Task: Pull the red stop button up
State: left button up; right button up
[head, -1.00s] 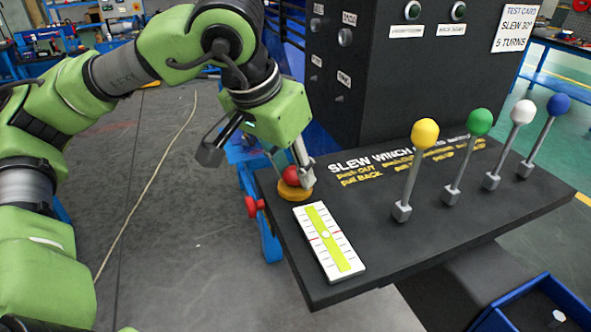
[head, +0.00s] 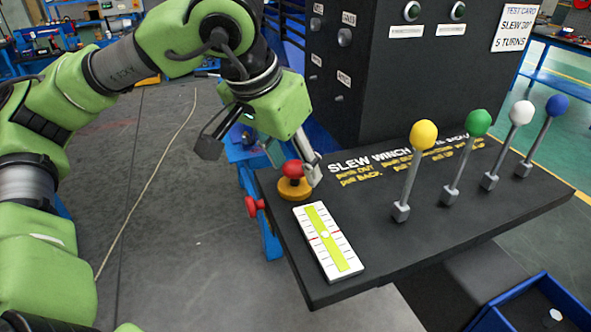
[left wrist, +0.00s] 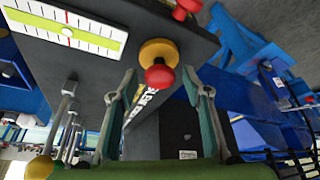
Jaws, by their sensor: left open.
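The red stop button (head: 292,168) is a mushroom head on a yellow round base (head: 294,188), at the left end of the black console. My left gripper (head: 292,167) is at the button, with one finger beside its right side and the other on its left. In the left wrist view the red button (left wrist: 160,76) and its yellow base (left wrist: 158,51) show just beyond and between the spread fingertips of my left gripper (left wrist: 165,82). The fingers are apart and I see no clear contact. My right gripper is not in view.
The console top (head: 400,255) carries a white and yellow level gauge (head: 328,240) close in front of the button. Levers with yellow (head: 424,135), green, white and blue knobs stand to the right. Another red knob (head: 251,206) sits on the console's left edge. A black cabinet (head: 385,85) rises behind.

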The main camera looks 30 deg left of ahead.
aim_at(293, 165)
pick_arm(q)
jog(key=shift+r+p, duration=2.15)
jog(key=shift+r, duration=1.3)
